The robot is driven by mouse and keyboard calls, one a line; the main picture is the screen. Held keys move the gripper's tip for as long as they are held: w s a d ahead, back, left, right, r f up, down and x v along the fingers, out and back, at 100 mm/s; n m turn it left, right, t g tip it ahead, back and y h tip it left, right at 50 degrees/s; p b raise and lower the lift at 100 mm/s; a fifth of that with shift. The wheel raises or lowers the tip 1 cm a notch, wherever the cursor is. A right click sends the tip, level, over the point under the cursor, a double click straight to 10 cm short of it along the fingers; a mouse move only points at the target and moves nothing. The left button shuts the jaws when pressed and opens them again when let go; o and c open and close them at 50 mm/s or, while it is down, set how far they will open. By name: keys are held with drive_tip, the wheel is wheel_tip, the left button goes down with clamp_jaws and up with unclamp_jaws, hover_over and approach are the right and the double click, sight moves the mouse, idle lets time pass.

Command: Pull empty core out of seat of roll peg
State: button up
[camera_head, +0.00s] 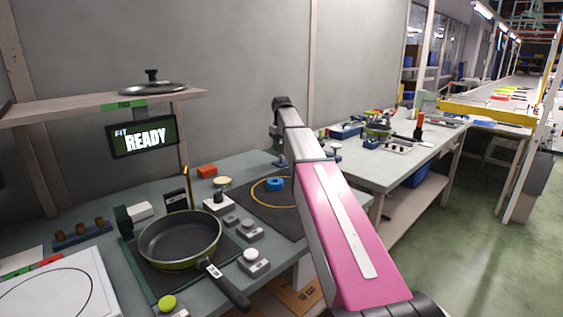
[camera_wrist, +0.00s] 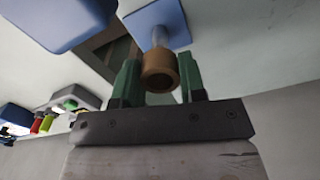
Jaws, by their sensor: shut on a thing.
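A brown tubular core (camera_wrist: 160,84) is between the two green fingers of my gripper (camera_wrist: 159,78) in the wrist view, and my gripper is shut on it. A light grey peg (camera_wrist: 160,38) runs from a blue plate (camera_wrist: 155,18) to the core. The core is in line with the peg, at its near end; how far it is around the peg cannot be told. In the head view my arm reaches over the back of the bench, and the core and fingertips are too small or hidden to make out.
A second blue block (camera_wrist: 60,20) stands close to the left of the peg in the wrist view. In the head view a pan (camera_head: 180,238), a blue ring-shaped piece (camera_head: 275,184) on a dark mat and a READY screen (camera_head: 143,137) are left of my arm. Another bench stands right.

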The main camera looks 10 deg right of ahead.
drive_tip(key=shift+r, duration=3.45)
